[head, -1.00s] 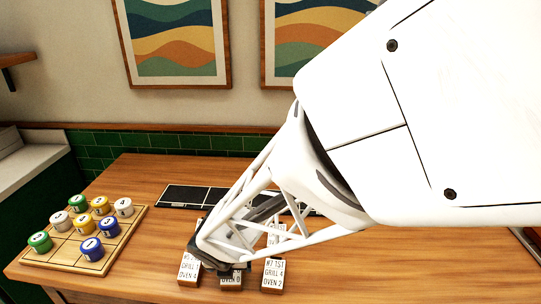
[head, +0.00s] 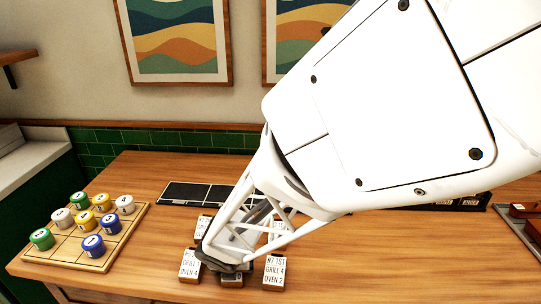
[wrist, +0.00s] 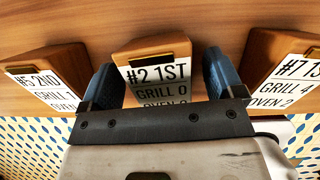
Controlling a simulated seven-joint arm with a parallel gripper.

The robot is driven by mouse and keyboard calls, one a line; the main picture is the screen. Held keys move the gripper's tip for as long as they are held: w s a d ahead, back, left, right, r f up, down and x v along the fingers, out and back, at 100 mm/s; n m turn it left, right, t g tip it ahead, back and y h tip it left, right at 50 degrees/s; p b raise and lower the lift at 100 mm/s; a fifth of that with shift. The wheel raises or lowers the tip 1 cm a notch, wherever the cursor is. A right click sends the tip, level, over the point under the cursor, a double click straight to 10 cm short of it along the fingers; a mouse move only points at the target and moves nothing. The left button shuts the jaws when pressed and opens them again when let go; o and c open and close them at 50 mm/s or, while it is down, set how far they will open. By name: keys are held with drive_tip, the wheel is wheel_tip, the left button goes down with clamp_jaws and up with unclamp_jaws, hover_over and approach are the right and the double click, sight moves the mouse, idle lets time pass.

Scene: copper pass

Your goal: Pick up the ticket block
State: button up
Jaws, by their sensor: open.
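Several wooden ticket blocks with white printed labels stand on the wooden counter. In the wrist view, the block labelled "#2 1ST, GRILL 0, OVEN 0" (wrist: 155,62) lies between the two blue fingers of my open gripper (wrist: 160,84). There are small gaps on both sides, and the lower label is partly hidden by the gripper body. In the head view, my gripper (head: 226,265) is over this block (head: 232,281), hiding most of it. I cannot tell how far down the fingers reach.
The left "#5 2ND" block (wrist: 45,75) and right "#7 1ST" block (wrist: 280,70) flank the fingers closely. Another block (head: 202,226) stands behind. A wooden board with coloured cups (head: 75,256) is at left, a black rail (head: 185,193) at the back.

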drive_tip(key=shift+f, duration=0.2)
idle(0.6)
drive_tip(key=shift+c, duration=0.3)
drive_tip(key=c, duration=1)
drive_tip(key=shift+r, duration=0.2)
drive_tip(key=shift+r, duration=1.9)
drive_tip(key=s+d+r, duration=0.1)
drive_tip(key=s+d, duration=0.8)
drive_tip(key=s, duration=0.4)
drive_tip(key=shift+r, duration=0.15)
drive_tip(key=shift+d, duration=0.1)
